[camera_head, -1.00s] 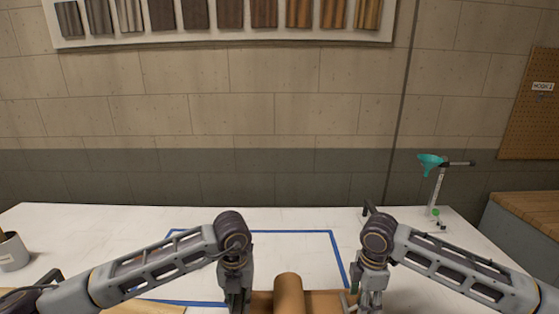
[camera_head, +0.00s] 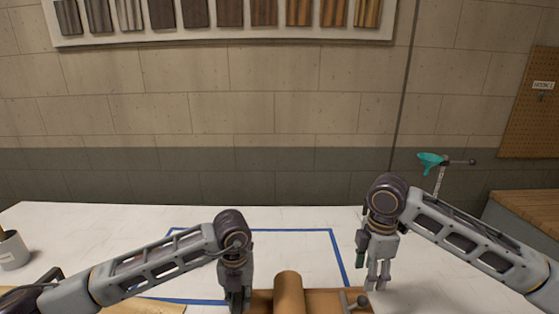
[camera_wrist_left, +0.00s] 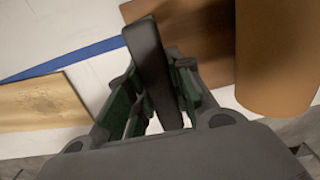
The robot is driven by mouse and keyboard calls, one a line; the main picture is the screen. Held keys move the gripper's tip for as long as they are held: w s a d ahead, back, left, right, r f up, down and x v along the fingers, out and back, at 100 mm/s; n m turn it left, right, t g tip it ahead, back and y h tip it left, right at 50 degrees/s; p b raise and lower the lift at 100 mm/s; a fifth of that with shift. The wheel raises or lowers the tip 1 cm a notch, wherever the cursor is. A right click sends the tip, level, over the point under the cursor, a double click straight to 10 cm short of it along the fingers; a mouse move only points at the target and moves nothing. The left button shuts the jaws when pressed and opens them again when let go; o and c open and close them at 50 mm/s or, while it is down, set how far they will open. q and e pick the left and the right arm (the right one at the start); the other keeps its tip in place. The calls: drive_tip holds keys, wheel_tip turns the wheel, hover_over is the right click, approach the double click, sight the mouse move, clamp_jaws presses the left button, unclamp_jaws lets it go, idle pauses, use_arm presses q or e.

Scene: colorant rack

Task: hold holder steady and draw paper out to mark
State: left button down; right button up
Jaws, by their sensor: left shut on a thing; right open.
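The brown paper roll (camera_head: 289,292) lies on the reddish-brown wooden holder (camera_head: 325,300) at the bottom edge of the head view. The roll (camera_wrist_left: 280,50) and part of the holder (camera_wrist_left: 205,40) also show in the left wrist view. My left gripper (camera_head: 238,298) is at the holder's left end. In the left wrist view it is shut on a dark upright bar (camera_wrist_left: 148,50), seemingly part of the holder. My right gripper (camera_head: 378,286) is open and empty, above and beside the holder's right end, near a metal fitting (camera_head: 358,300). The holder's near side is out of frame.
Blue tape (camera_head: 270,230) outlines an area on the white table (camera_head: 110,225). A pale wooden board (camera_wrist_left: 40,102) lies left of the left gripper. A pot (camera_head: 12,250) stands far left.

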use_arm(q)
drive_tip(key=c, duration=1.2)
unclamp_jaws()
drive_tip(key=shift+r, duration=0.1)
drive_tip(key=shift+r, duration=5.9)
drive_tip(key=shift+s+f, duration=0.1)
